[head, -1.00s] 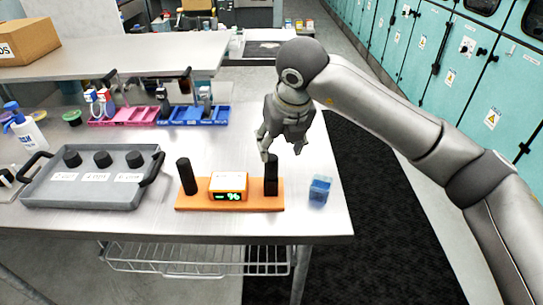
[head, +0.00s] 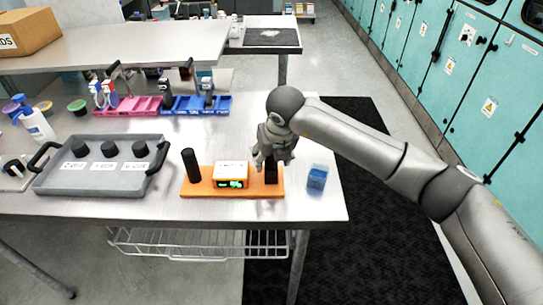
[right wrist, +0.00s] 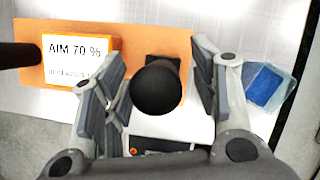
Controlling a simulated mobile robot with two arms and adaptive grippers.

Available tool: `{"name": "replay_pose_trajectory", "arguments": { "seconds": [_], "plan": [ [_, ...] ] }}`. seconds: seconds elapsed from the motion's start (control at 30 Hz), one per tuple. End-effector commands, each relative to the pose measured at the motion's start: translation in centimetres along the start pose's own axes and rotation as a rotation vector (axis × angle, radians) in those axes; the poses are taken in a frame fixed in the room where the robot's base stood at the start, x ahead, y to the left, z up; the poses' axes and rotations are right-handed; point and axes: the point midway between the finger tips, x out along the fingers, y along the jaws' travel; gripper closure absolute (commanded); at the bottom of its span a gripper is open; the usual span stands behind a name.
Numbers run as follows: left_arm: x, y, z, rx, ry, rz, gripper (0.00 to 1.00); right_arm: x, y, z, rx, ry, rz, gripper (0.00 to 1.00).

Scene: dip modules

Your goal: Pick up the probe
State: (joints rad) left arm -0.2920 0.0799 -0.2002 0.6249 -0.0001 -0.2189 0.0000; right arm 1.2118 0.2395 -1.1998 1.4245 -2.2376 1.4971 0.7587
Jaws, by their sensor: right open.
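An orange base (head: 205,190) near the front edge of the table carries a small meter (head: 231,175) with a lit display and a black post at each end. The right-hand black post, likely the probe (head: 271,177), stands upright, its upper part hidden by my right gripper (head: 270,163). In the right wrist view the probe's round top (right wrist: 157,88) lies between the two open fingers, with gaps on both sides. The left-hand black post (head: 191,165) stands clear of the gripper. My left gripper is not in view.
A small blue container (head: 317,178) stands just right of the base, close to the right finger. A grey tray (head: 60,180) with black knobs lies at left. Pink (head: 132,107) and blue racks (head: 195,105) stand behind.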

Motion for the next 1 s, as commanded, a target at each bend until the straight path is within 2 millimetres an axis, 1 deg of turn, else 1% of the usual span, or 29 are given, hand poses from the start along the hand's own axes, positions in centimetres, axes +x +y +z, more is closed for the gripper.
{"name": "replay_pose_trajectory", "arguments": {
  "seconds": [0.07, 0.23, 0.4, 0.5, 0.67, 0.77, 0.87, 1.0],
  "plan": [
    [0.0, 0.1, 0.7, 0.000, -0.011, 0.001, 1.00, 0.0, 0.0, 0.0, 0.000, 0.000, 0.000, 0.45],
    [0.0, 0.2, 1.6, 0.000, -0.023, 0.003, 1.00, 0.0, 0.0, 0.0, 0.000, 0.000, 0.000, 0.66],
    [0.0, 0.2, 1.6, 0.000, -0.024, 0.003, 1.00, -0.1, 0.0, 0.0, 0.000, 0.000, 0.000, 0.88],
    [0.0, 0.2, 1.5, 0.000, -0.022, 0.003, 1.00, -0.1, 0.0, 0.0, 0.000, -0.001, 0.000, 0.99],
    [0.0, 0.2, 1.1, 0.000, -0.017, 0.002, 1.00, -0.1, 0.0, 0.0, 0.000, -0.001, 0.000, 0.99],
    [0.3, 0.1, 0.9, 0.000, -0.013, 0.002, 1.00, -0.6, 0.0, 0.3, 0.000, -0.003, 0.000, 0.99],
    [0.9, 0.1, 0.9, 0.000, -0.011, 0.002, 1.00, -1.8, 0.0, 0.8, -0.001, -0.005, 0.000, 0.99],
    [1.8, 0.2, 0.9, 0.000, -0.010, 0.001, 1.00, -4.5, 0.0, 1.9, -0.001, -0.006, 0.000, 0.99]
  ]
}}
